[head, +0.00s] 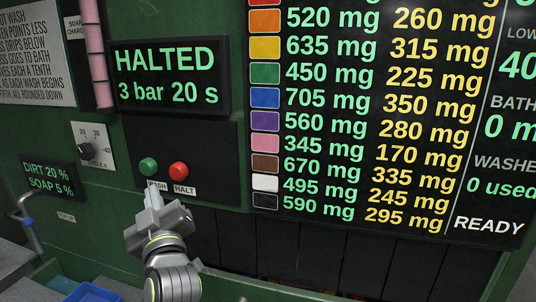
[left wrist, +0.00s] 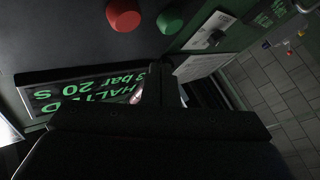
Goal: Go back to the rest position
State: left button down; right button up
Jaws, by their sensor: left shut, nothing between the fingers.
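My left gripper (head: 153,194) is shut and empty, in front of the dark button panel (head: 215,160), with its fingertips just below the green WASH button (head: 148,166). Whether the tips touch the panel I cannot tell. The red HALT button (head: 178,171) is to the right of the green one. In the left wrist view both the red button (left wrist: 123,14) and the green button (left wrist: 170,20) show at the top, and my fingers (left wrist: 158,72) are dark. My right gripper is in neither view.
The display (head: 168,76) above the buttons reads HALTED, 3 bar 20 s. A knob (head: 87,150) is at the left. A large board (head: 390,120) of coloured rows reads READY. A tap (head: 27,220) and a blue tray (head: 92,292) are at the lower left.

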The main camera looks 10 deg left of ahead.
pick_arm(q)
jog(key=s+a+f+m+g+h, duration=0.1)
jog(key=s+f+m+g+h, duration=0.25)
jog(key=f, duration=0.85)
jog(key=s+a+f+m+g+h, duration=0.1)
jog(key=s+f+m+g+h, duration=0.3)
jog(key=f, duration=0.9)
jog(key=s+d+f+m+g+h, duration=0.2)
jog(key=s+f+m+g, duration=0.1)
jog(key=s+f, duration=0.55)
jog(key=s+d+f+m+g+h, duration=0.25)
jog(key=s+f, duration=0.25)
jog(key=s, duration=0.7)
notch_tip(320, 180, down, 25)
jog(key=a+g, duration=0.1)
jog(key=a, duration=0.1)
jog(key=s+d+f+g+b, duration=0.1)
jog(key=s+f, duration=1.4)
jog(key=f, duration=0.1)
jog(key=shift+f, duration=0.2)
